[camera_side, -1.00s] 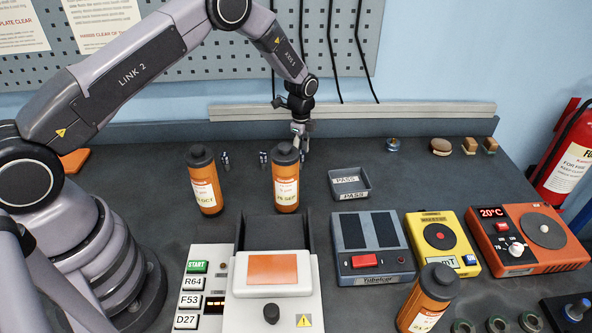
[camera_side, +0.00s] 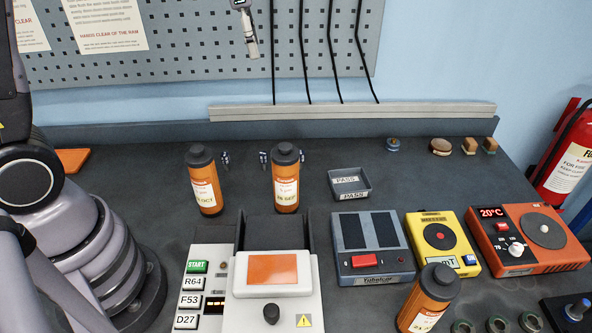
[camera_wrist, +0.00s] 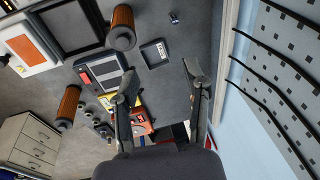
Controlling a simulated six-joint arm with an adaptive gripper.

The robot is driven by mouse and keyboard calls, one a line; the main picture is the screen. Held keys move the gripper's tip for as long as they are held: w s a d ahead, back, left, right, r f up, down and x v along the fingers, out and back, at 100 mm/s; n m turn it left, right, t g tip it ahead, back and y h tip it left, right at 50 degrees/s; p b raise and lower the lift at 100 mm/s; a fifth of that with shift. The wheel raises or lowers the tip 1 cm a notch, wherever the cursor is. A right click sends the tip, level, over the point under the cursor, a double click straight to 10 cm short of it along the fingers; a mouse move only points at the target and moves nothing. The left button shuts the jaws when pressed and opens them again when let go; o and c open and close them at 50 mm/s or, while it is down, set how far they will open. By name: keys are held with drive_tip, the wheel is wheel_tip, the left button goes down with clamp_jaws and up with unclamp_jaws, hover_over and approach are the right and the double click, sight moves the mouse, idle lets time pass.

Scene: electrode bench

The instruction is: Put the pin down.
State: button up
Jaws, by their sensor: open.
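A small dark metal pin (camera_side: 302,156) stands on the bench just right of the right orange bottle, apart from my gripper. Two similar small pins (camera_side: 226,160) (camera_side: 263,158) stand in the same row to its left. In the wrist view one small pin (camera_wrist: 174,17) shows near the top, beside an orange bottle.
Two orange bottles (camera_side: 204,182) (camera_side: 286,180) stand close to the pins. A grey PASS tray (camera_side: 365,193) lies to their right. A press with an orange panel (camera_side: 272,270) and several coloured devices (camera_side: 372,262) fill the front. The bench's back strip is mostly clear.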

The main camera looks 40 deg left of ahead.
drive_tip(key=s+r+n+t, duration=0.1)
drive_tip(key=s+n, duration=0.3)
drive_tip(key=s, duration=0.8)
drive_tip(key=s+r+n+t, duration=0.2)
drive_tip(key=s+r+n, duration=0.2)
drive_tip(key=s, duration=0.9)
drive_tip(key=shift+a, duration=0.2)
